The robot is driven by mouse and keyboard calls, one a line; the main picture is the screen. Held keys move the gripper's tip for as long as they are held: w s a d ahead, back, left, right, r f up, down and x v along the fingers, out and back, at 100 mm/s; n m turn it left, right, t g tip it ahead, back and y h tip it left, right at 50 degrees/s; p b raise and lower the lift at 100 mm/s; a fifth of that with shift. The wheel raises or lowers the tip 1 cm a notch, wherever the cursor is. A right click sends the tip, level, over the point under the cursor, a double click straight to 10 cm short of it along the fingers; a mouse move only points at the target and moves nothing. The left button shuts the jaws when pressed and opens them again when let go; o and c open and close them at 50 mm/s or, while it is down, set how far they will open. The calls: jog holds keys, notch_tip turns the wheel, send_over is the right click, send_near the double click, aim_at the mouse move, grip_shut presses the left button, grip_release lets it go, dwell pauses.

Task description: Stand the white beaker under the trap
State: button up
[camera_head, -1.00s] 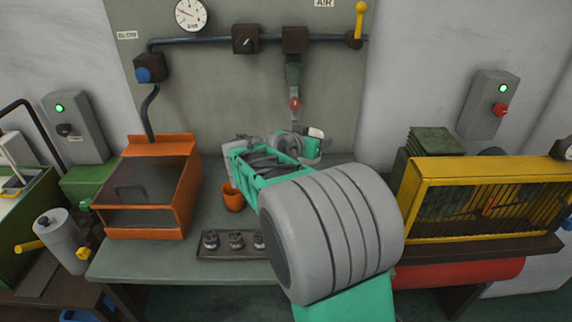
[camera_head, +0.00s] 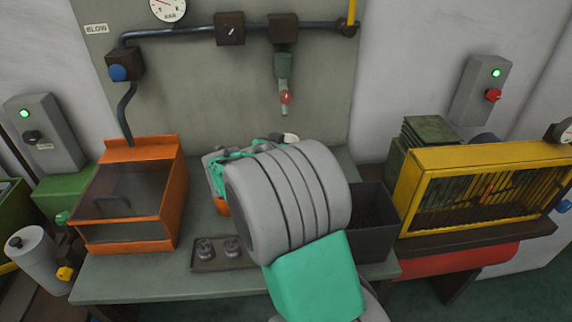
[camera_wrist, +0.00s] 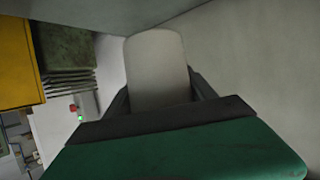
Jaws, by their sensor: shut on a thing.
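The white beaker (camera_wrist: 156,62) is between the two dark fingers of my gripper (camera_wrist: 160,92) in the wrist view. In the head view only a small pale part of the beaker (camera_head: 290,137) shows above my arm. The trap (camera_head: 283,70) is a grey-green piece with a red part, hanging from the wall pipe. In the picture the beaker is just below the trap's lower end, with a gap between them. I cannot tell how they line up in depth.
An orange box with a clear lid (camera_head: 130,200) stands left on the bench (camera_head: 140,287). A tray with dark parts (camera_head: 205,265) lies at the front. An orange cup (camera_head: 221,207) is mostly hidden by my arm. A dark bin (camera_head: 380,240) and a yellow guard (camera_head: 480,160) are right.

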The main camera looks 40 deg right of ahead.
jog(key=w+d+f+p, duration=0.1)
jog(key=w+d+f, duration=0.2)
jog(key=w+d+f+p, duration=0.1)
jog(key=w+d+f, duration=0.1)
jog(key=w+f, duration=0.1)
jog(key=w+d+f+p, duration=0.1)
jog(key=w+d+f, duration=0.2)
jog(key=w, duration=0.1)
jog(key=shift+w+d+f, duration=0.1)
jog(key=shift+d+f, duration=0.2)
notch_tip(320, 180, down, 3)
jog(key=shift+w+f+p, duration=0.1)
jog(key=shift+p, duration=0.7)
jog(key=shift+f, duration=0.1)
jog(key=o, duration=1.3)
jog(key=shift+o, duration=0.2)
